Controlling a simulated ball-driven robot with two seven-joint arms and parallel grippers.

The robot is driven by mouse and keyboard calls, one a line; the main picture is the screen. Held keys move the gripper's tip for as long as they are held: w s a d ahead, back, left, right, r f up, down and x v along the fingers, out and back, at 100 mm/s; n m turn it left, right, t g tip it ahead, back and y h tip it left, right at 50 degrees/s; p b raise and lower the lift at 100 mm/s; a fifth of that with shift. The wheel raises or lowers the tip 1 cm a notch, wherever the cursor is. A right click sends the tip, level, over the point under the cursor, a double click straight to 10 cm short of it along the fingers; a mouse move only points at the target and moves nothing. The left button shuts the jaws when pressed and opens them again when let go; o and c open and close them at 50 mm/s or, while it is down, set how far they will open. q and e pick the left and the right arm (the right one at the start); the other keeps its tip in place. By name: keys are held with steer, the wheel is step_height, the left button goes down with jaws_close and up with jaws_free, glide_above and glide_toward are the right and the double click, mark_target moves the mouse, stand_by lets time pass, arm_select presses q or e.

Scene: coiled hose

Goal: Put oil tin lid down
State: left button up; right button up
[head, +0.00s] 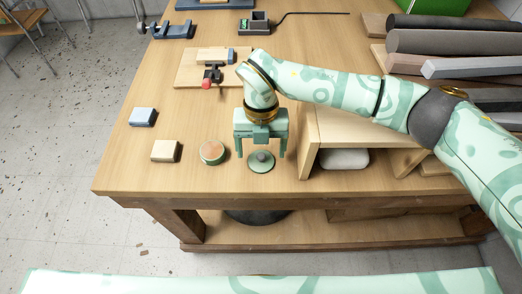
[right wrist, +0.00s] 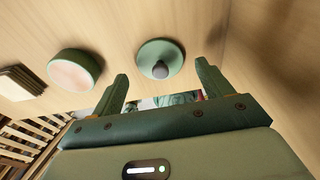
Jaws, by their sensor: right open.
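The oil tin lid (head: 261,161), a round green disc with a dark grey knob, lies knob up on the workbench near its front edge. It also shows in the right wrist view (right wrist: 160,58), just beyond the fingertips. My right gripper (head: 260,152) is open, pointing down, with one finger on each side of the lid and nothing held between them. The oil tin (head: 212,153), a short round green tin with a pinkish-brown top, stands uncovered to the left of the lid; the right wrist view shows it too (right wrist: 75,69). My left gripper is out of view.
A cream block (head: 165,151) and a blue-grey block (head: 142,117) lie left of the tin. A wooden shelf box (head: 310,150) stands close on the right, with a pale rounded object (head: 345,159) under it. A board with a red-ended clamp (head: 208,80) lies behind.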

step_height(320, 180, up, 10)
steer(key=w, duration=0.1)
steer(key=shift+w+p, duration=0.25)
steer(key=shift+p, duration=0.15)
steer(key=shift+r, duration=0.1)
